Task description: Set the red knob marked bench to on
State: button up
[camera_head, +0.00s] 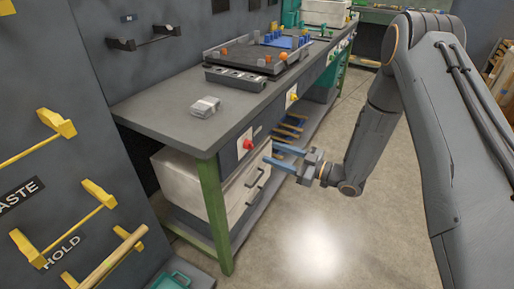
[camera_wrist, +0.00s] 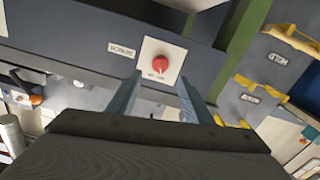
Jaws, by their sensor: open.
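The red knob (camera_head: 248,144) sits on a pale plate on the front edge of the grey workbench (camera_head: 165,118), near its green leg. In the wrist view the red knob (camera_wrist: 160,64) is on its white plate, with small lettering below it that I cannot read surely. A label plate (camera_wrist: 121,49) is beside it, blurred. My gripper (camera_head: 274,156) is open and empty, with its fingers pointing at the bench front. In the wrist view my gripper's fingers (camera_wrist: 158,88) stand apart on either side below the knob, not touching it.
A yellow knob (camera_head: 292,96) is farther along the bench front. White drawers (camera_head: 245,190) with dark handles are below the bench. A small grey block (camera_head: 205,107) and a tray (camera_head: 237,78) lie on top. Yellow wall brackets (camera_head: 100,194) are at left. The floor (camera_head: 320,225) at right is clear.

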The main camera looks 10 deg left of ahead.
aim_at(249, 145)
jog(key=p+x, duration=0.1)
jog(key=x, duration=0.6)
jog(key=shift+a, duration=0.35)
jog(key=shift+w, duration=0.1)
jog(key=c, duration=1.1)
jog(key=shift+o, duration=0.2)
jog(key=shift+f+m+b, duration=0.1)
jog(key=shift+m+b, duration=0.55)
jog(key=shift+m, duration=3.75)
